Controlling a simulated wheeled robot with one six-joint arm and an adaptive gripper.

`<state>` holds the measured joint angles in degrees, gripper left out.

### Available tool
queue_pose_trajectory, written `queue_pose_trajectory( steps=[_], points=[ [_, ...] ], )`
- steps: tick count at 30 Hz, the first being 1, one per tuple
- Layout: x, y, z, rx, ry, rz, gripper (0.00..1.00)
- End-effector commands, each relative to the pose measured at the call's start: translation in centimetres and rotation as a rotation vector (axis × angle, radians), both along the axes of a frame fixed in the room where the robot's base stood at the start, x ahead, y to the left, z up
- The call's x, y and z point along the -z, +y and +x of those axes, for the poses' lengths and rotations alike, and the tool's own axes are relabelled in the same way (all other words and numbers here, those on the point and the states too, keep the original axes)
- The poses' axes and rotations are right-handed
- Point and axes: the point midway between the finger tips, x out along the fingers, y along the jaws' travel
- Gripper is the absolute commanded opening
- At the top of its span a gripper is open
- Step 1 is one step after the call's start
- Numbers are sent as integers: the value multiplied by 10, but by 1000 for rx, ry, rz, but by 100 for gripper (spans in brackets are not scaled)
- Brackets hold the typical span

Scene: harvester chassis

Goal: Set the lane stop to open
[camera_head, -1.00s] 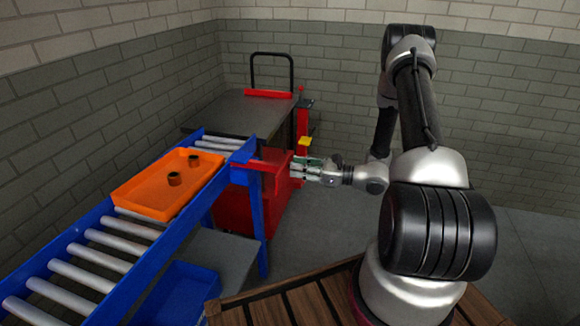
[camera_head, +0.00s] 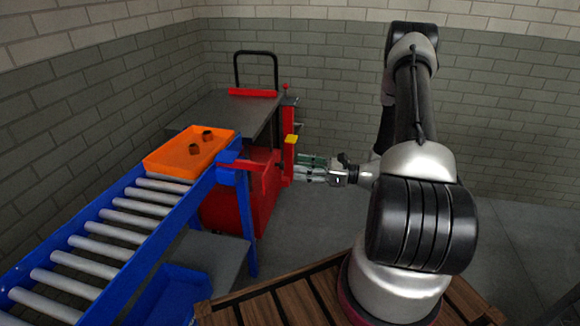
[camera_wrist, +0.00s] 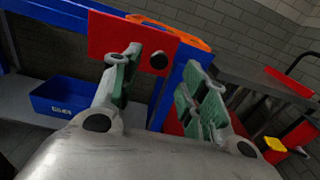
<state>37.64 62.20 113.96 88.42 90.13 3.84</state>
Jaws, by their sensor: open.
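The lane stop appears to be the red bar (camera_head: 254,166) at the right side of the conveyor's far end. In the wrist view its red plate (camera_wrist: 108,38) with a black round knob stands beyond my fingers. My gripper (camera_head: 305,168) is just right of the red part, its green-padded fingers pointing at it. In the wrist view my gripper (camera_wrist: 160,85) is open and empty, fingers wide apart. The gap to the plate is hard to judge. An orange tray (camera_head: 165,163) with two small dark parts (camera_head: 201,140) sits at the conveyor's far end.
A blue roller conveyor (camera_head: 118,258) runs along the left, with a blue bin (camera_head: 178,292) below it. A grey-topped cart (camera_head: 222,108) stands beyond its end. A red post with a yellow block (camera_head: 291,140) stands near my gripper. Open floor lies to the right.

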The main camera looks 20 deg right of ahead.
Motion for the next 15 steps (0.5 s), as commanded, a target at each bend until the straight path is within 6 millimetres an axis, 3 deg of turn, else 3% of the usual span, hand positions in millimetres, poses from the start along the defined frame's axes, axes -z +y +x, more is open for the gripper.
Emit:
queue_pose_trajectory(
  steps=[7,15],
  points=[
    [0,-40,-28,2,-1,-1,44],
    [0,-51,-37,0,0,0,44]
  ],
)
